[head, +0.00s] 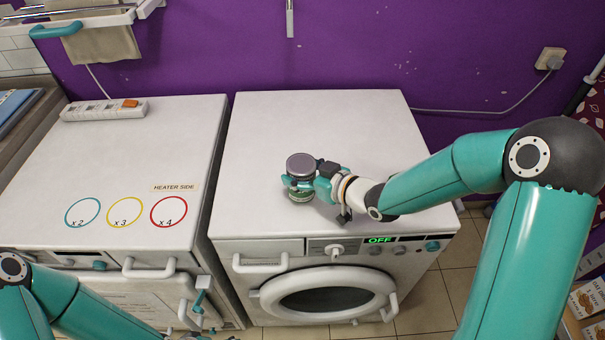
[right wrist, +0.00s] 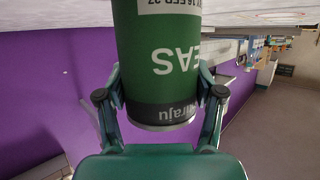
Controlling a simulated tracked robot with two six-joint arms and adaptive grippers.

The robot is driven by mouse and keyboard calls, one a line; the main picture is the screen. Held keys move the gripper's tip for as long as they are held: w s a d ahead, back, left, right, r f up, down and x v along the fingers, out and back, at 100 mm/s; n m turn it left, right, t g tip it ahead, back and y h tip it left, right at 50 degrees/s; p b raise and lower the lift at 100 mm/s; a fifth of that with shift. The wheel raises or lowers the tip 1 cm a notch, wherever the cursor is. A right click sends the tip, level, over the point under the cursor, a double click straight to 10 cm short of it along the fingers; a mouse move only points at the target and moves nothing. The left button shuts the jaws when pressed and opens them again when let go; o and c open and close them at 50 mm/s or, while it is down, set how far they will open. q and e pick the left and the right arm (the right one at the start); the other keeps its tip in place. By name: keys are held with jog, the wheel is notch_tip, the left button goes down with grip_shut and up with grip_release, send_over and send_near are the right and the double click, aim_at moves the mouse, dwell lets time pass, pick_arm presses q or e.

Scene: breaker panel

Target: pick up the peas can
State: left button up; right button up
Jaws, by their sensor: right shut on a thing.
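The peas can (head: 301,164) has a grey lid and a green body, and is over the top of the right-hand washing machine (head: 330,115). My right gripper (head: 299,183) is shut on the can, coming from the right with its fingers around the can's sides. In the right wrist view the green can (right wrist: 158,50) shows upside down, with the letters "EAS", between the two fingers of the gripper (right wrist: 160,95). I cannot tell whether the can's base touches the machine top. My left gripper (head: 203,328) is low at the bottom edge, in front of the left machine; its fingers are unclear.
The left machine (head: 120,165) has three coloured rings marked x2, x3 and x4 and a "HEATER SIDE" label. A power strip (head: 104,109) lies at its back. A purple wall (head: 350,50) stands behind. The right machine's top is otherwise clear; its display (head: 380,240) reads OFF.

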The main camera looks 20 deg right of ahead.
notch_tip(320, 180, up, 9)
jog(key=shift+p, duration=0.55)
notch_tip(320, 180, up, 11)
jog(key=p, duration=0.4)
